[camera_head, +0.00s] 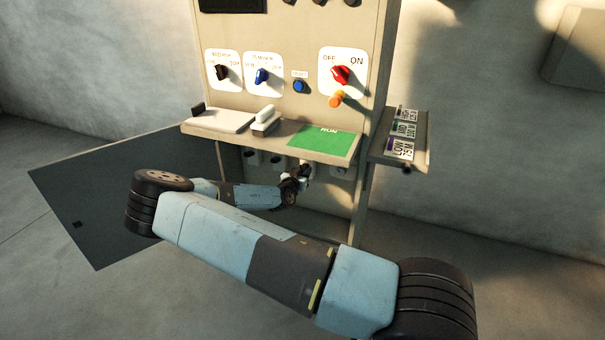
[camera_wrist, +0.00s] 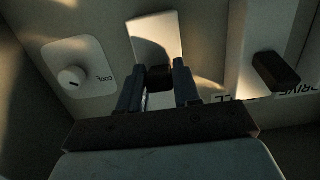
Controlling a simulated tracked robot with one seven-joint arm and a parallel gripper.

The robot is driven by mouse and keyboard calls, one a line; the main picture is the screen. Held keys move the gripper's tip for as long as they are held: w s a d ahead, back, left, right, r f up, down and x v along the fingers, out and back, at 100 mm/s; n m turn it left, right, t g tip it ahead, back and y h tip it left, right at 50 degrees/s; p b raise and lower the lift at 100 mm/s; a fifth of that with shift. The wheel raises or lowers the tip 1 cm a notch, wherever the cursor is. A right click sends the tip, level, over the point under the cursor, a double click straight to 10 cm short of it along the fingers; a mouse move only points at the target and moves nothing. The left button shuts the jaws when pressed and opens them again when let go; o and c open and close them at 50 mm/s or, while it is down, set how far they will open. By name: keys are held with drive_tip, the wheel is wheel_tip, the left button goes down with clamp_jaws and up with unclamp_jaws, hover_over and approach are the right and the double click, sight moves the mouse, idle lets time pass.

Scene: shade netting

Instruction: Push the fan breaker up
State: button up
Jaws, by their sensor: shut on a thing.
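A dark breaker lever (camera_wrist: 160,78) stands out from a pale plate (camera_wrist: 155,32) in the wrist view. My gripper (camera_wrist: 159,68) has one finger on each side of this lever and is shut on it. Its label is hidden behind the gripper, so I cannot read whether it is the fan breaker. I cannot tell whether the lever is up or down. In the head view my gripper (camera_head: 303,171) is under the shelf, at the lower panel, and the held lever is hidden there.
Another breaker lever (camera_wrist: 276,70), near a DRIVE label, is right in the wrist view; a white COOL knob (camera_wrist: 71,79) is left. The shelf (camera_head: 222,128) overhangs my gripper. An open dark door (camera_head: 110,200) stands left. A side ledge (camera_head: 418,140) holds labelled items.

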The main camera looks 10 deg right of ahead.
drive_tip(key=shift+r+g+y, duration=0.55)
drive_tip(key=shift+g+y, duration=0.25)
drive_tip(key=shift+g, duration=0.4)
drive_tip(key=o, duration=1)
drive_tip(key=shift+c, duration=0.2)
drive_tip(key=shift+a, duration=0.1)
drive_tip(key=v, duration=1.3)
drive_tip(key=shift+s+r, duration=0.2)
drive_tip(key=shift+r, duration=0.05)
drive_tip(key=shift+a, duration=0.1)
